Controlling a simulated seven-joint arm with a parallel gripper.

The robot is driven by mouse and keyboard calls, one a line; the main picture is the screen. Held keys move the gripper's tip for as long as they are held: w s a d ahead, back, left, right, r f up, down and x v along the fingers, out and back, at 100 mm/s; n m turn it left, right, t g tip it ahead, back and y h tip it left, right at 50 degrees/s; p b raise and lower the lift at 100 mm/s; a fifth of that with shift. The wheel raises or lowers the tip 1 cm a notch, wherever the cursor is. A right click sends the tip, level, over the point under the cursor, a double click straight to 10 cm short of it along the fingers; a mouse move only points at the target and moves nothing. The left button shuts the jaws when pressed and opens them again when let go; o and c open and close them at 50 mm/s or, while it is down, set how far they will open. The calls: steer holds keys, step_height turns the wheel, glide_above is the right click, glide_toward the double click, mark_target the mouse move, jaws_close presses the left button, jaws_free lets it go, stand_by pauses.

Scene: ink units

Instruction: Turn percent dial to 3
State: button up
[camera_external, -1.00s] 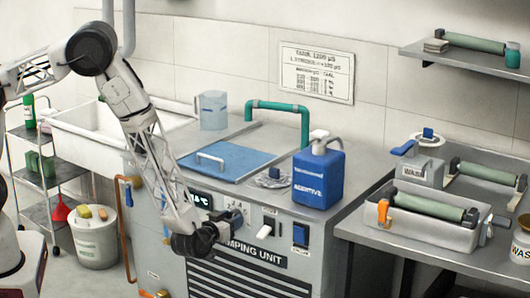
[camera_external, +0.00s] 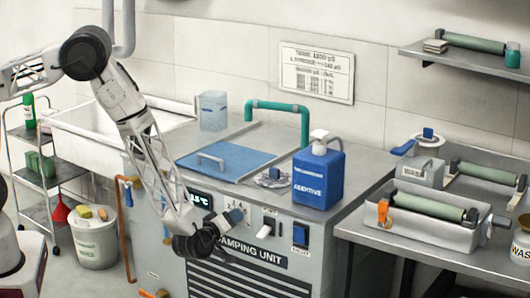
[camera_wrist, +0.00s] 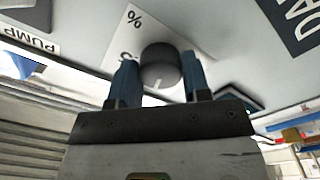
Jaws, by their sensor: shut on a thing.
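The percent dial (camera_wrist: 161,63) is a dark round knob on a pale plate marked "%" in the wrist view. A thin white line shows on its near side. My gripper (camera_wrist: 158,72) has one blue finger on each side of the dial and is shut on it. In the external view my gripper (camera_external: 231,218) is at the front panel of the pumping unit. There the dial is mostly hidden by the fingers, with small scale numbers just above. I cannot tell which number the dial points to.
The display (camera_external: 200,198) is left of the dial. The blue additive can (camera_external: 318,178) stands on the unit top. A louvred grille (camera_external: 245,277) is below.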

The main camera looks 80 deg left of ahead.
stand_by(0.3)
steer(key=o, duration=0.9)
steer(key=shift+v, duration=3.9)
